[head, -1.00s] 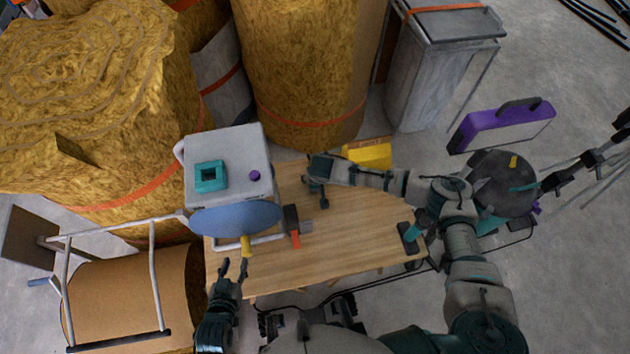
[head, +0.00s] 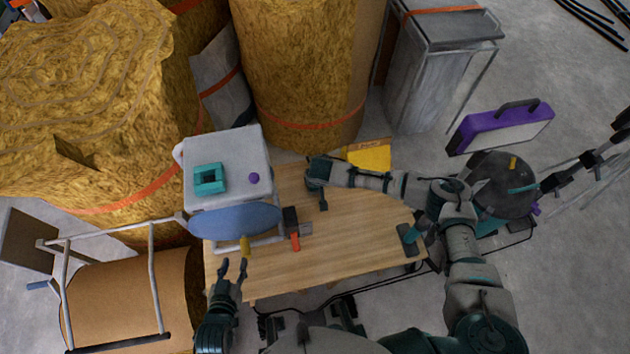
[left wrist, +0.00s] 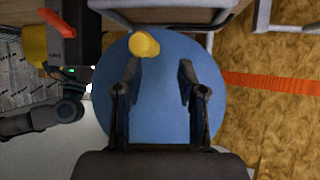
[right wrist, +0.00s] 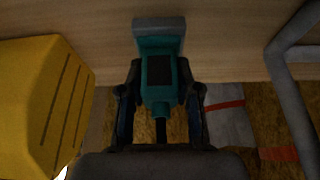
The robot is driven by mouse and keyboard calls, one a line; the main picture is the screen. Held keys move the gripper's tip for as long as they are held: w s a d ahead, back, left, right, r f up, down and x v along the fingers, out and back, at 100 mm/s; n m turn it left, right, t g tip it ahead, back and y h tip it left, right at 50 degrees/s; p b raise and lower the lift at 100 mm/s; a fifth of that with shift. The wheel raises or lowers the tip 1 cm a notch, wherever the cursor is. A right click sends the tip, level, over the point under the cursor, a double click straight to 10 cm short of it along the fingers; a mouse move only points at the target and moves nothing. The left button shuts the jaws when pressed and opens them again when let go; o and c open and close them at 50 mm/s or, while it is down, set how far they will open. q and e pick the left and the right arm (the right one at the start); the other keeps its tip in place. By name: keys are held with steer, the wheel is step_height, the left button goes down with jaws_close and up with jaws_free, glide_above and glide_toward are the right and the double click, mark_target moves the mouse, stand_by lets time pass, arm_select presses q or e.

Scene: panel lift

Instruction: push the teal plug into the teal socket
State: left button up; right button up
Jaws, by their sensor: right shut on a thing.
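The teal socket (head: 210,179) is a square teal frame on the top face of a pale grey box (head: 235,147). In the right wrist view, my right gripper (right wrist: 160,78) is shut on the teal plug (right wrist: 158,97), which has a dark patch, a grey far end and a dark cable at the near end. In the head view, my right gripper (head: 319,182) is over the table to the right of the box, apart from the socket; the plug is hard to make out there. My left gripper (head: 240,270) is open and empty, below the blue disc (head: 236,221).
The wooden table (head: 350,240) has free room at its middle. A purple knob (head: 254,178) is beside the socket. A yellow box (head: 370,157) stands behind the table.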

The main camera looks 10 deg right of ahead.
steer(key=shift+r, duration=0.25)
arm_select(q)
steer(key=s+g, duration=0.1)
steer(key=s+a+f+g+p, duration=0.1)
steer(key=s, duration=0.1)
steer(key=s+f+g+y+p, duration=0.1)
steer(key=shift+s+a+f, duration=0.15)
steer(key=shift+a, duration=0.2)
arm_select(e)
step_height(320, 180, up, 4)
steer(key=shift+s+f, duration=0.15)
steer(key=shift+f, duration=0.05)
arm_select(q)
steer(key=s+a+f+g+y+p, duration=0.1)
steer(key=s+a+f+g+p, duration=0.2)
steer(key=s+g, duration=0.5)
steer(key=shift+s+a+f+t+p, duration=0.15)
steer(key=shift+s+f+t, duration=0.15)
steer(key=shift+f, duration=0.25)
steer(key=shift+s+d+f+t+p, duration=0.1)
steer(key=shift+s+f+t+p, duration=0.1)
steer(key=shift+f+t, duration=0.3)
steer(key=shift+s+a+f+t+p, duration=0.1)
steer(key=shift+s+f+t+p, duration=0.1)
steer(key=shift+f, duration=0.45)
arm_select(e)
steer(key=s+d+r, duration=0.1)
steer(key=s+d, duration=0.1)
steer(key=s, duration=1.3)
steer(key=shift+s, duration=0.3)
